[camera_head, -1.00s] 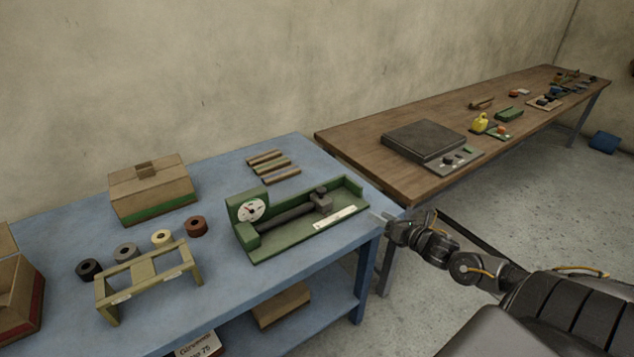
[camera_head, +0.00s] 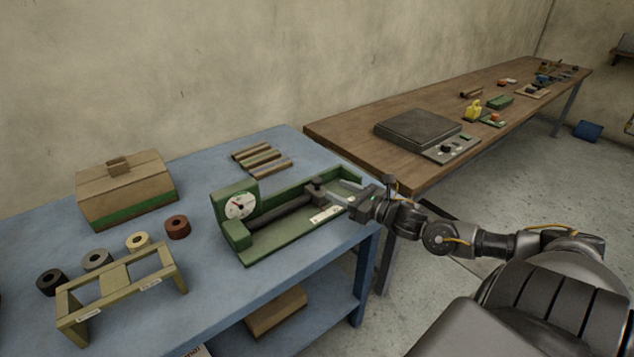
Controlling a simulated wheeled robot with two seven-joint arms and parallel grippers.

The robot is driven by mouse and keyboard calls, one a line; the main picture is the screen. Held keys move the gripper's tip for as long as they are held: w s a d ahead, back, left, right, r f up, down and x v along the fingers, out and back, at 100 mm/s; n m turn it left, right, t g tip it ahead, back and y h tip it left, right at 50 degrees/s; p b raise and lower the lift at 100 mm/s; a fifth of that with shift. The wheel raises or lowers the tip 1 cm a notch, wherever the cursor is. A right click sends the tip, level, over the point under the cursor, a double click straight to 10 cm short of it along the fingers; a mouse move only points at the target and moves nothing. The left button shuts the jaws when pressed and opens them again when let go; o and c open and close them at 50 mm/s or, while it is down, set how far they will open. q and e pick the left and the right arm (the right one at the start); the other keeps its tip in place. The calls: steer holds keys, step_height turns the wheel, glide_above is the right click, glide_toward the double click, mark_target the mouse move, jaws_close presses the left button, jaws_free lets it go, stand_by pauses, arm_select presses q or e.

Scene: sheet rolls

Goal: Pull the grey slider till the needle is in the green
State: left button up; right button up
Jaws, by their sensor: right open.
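The green fixture (camera_head: 285,246) stands on the blue table, with a round white dial (camera_head: 239,205) at its left end. The dial's needle is too small to read surely against the green. A dark grey roll lies along the fixture. The grey slider (camera_head: 317,188) is at the roll's right end, partly hidden by my gripper. My right gripper (camera_head: 338,197) reaches in from the right over the fixture's right end. Its jaws are open, with the fingertips close to the slider; I cannot tell if they touch it. My left gripper is not in view.
A yellow-green rack (camera_head: 118,277), several small rolls (camera_head: 138,242) and a lidded box (camera_head: 125,190) stand on the left of the blue table (camera_head: 210,290). Several rods (camera_head: 262,157) lie behind the fixture. A wooden bench (camera_head: 360,147) with a dark plate extends right.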

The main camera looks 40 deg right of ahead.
mark_target(322, 183)
steer(key=x, duration=0.7)
steer(key=shift+w+p, duration=0.1)
steer(key=shift+p, duration=0.25)
steer(key=shift+w+a, duration=0.1)
steer(key=shift+w, duration=0.25)
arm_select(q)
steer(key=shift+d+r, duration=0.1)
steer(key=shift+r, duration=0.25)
arm_select(e)
steer(key=shift+w, duration=0.1)
steer(key=shift+c, duration=0.2)
